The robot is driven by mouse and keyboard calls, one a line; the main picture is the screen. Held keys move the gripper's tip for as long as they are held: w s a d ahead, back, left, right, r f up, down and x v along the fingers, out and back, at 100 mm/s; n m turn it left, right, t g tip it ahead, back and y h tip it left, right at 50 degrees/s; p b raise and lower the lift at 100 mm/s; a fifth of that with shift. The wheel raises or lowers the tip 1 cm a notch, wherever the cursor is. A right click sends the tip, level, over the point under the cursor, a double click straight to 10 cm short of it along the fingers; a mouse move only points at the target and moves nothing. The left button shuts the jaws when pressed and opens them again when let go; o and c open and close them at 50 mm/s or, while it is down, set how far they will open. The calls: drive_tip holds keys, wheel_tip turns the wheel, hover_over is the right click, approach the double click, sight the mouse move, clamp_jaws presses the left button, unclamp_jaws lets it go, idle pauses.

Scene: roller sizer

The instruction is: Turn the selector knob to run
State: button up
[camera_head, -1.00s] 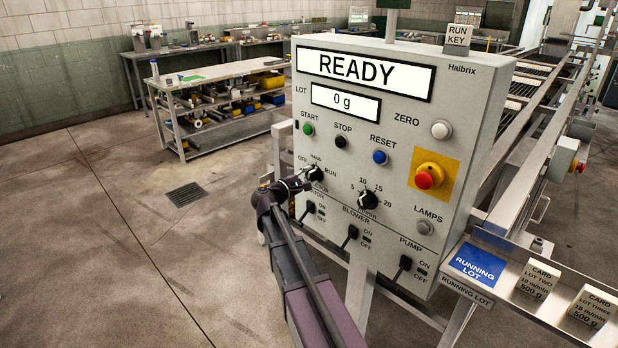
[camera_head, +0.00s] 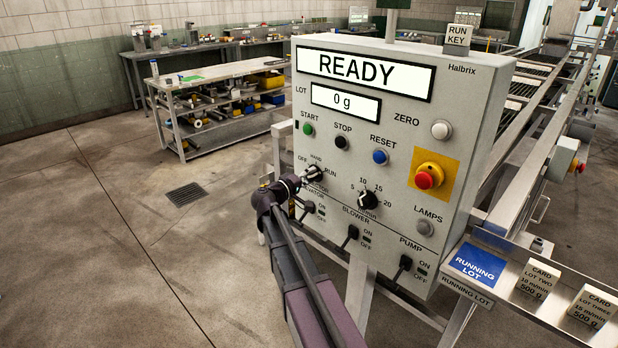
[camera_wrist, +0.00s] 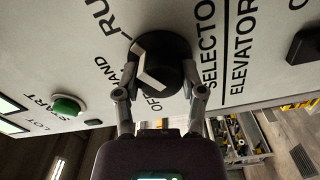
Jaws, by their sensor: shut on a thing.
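The selector knob (camera_wrist: 172,50) is round and black with a pale raised grip bar; it also shows on the control panel in the head view (camera_head: 315,173). The labels OFF, HAND and RUN stand around it. My gripper (camera_wrist: 160,70) is shut on the knob, one finger on each side, and it comes from the lower left in the head view (camera_head: 304,179). Which label the knob points at is hard to tell with the fingers around it. The panel display (camera_head: 364,73) reads READY.
START (camera_head: 308,129), STOP (camera_head: 341,142) and RESET (camera_head: 380,157) buttons sit above the knob. A speed dial (camera_head: 368,200) is to its right, with toggle switches below. A red stop button (camera_head: 424,178) is farther right.

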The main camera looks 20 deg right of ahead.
idle(0.5)
drive_tip(key=o, duration=1.1)
drive_tip(key=shift+d, duration=0.1)
drive_tip(key=shift+o, duration=0.2)
drive_tip(key=shift+a, duration=0.2)
drive_tip(key=v, duration=1.1)
drive_tip(key=shift+s+a, duration=0.2)
drive_tip(key=shift+a, duration=0.15)
drive_tip(key=s+a+f+m+g+y+p, duration=0.15)
drive_tip(key=s+f+g+y+p, duration=0.3)
drive_tip(key=s+f+y, duration=0.5)
drive_tip(key=s+a+g+y+p, duration=0.1)
drive_tip(key=s+a+y+p, duration=0.3)
drive_tip(key=s+a+y, duration=0.3)
drive_tip(key=s+a, duration=0.3)
drive_tip(key=s, duration=0.2)
drive_tip(key=shift+g, duration=0.35)
